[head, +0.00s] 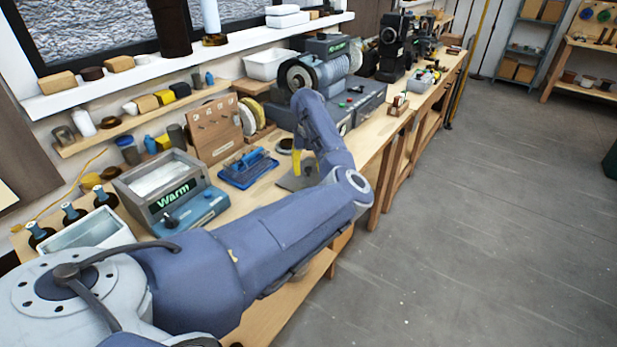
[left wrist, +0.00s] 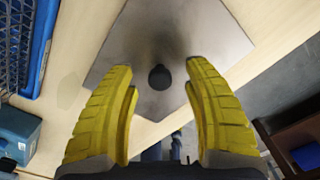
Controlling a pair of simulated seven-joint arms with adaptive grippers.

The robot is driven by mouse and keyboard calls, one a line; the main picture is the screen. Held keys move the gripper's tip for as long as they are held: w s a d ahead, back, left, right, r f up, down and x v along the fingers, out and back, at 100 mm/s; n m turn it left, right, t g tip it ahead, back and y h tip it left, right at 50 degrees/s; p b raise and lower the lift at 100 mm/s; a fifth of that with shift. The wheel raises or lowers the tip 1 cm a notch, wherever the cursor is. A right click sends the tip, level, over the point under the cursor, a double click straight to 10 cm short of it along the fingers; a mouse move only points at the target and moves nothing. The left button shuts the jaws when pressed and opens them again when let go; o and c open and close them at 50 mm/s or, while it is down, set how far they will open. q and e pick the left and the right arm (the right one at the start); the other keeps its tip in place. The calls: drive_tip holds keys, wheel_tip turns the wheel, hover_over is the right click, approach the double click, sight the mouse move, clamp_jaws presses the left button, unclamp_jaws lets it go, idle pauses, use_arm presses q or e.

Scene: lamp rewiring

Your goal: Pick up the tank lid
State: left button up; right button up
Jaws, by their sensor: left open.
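The tank lid is a flat grey metal plate (left wrist: 195,35) with a round black knob (left wrist: 159,77) in its middle. It lies on the wooden bench, and part of it shows in the head view (head: 291,183) beneath my gripper. My left gripper (left wrist: 159,68) has yellow ribbed fingers, spread apart on either side of the knob with visible gaps. Nothing is held between them. In the head view the left gripper (head: 297,160) points down over the lid, partly hidden by my arm. My right gripper is not in view.
A grey tank (head: 152,180) with a lit "Warm" sign stands on the bench to the left. A blue wire basket (head: 247,165) lies between it and the lid. A wooden tool board (head: 213,128) and a grey machine (head: 360,105) stand behind. Bench edge is near the lid.

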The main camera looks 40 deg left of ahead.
use_arm(q)
drive_tip(key=shift+f, duration=0.65)
drive_tip(key=shift+c, duration=0.4)
clamp_jaws()
